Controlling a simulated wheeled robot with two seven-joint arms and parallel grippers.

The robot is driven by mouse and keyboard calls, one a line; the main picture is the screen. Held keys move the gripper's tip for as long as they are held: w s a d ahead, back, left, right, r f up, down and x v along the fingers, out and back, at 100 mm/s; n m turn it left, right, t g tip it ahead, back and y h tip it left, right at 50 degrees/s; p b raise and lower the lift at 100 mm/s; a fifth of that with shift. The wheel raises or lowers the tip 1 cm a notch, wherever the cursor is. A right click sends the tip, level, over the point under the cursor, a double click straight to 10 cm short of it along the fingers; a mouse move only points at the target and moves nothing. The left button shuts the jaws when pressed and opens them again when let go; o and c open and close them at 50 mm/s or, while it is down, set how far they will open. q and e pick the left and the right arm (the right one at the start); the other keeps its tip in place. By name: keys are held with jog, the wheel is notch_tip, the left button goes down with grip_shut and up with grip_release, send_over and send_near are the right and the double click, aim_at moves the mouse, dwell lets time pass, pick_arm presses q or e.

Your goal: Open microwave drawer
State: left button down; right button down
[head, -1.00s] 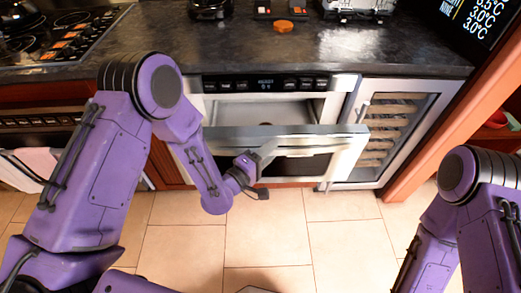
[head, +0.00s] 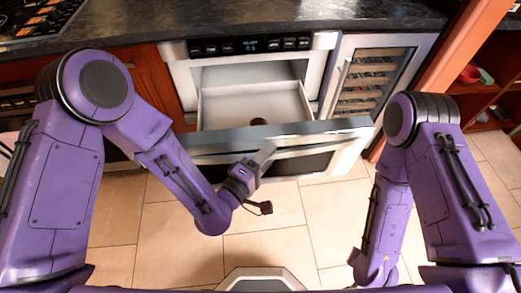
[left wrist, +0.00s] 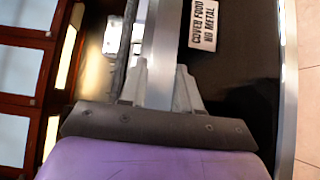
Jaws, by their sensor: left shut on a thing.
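The microwave drawer (head: 312,129) stands well out from its cabinet, with the pale inside of its tray showing behind the silver top edge. A small dark reddish-brown thing (head: 258,122) sits in the tray, partly hidden by the front. My left gripper (head: 266,151) is at the drawer's front, shut on the handle. In the left wrist view the two fingers (left wrist: 161,82) lie on either side of the silver handle bar (left wrist: 162,45). My right arm hangs at the right, and its gripper is out of view.
The control panel (head: 250,45) is above the drawer opening. A wine cooler (head: 374,80) with a glass door stands just right. A dark countertop (head: 270,15) runs above, with a cooktop (head: 35,18) at the left. The tiled floor (head: 275,210) before the drawer is clear.

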pick_arm(q)
jog(key=c, duration=0.9)
grip_release()
jog(key=v, duration=1)
jog(key=shift+s+a, duration=0.2)
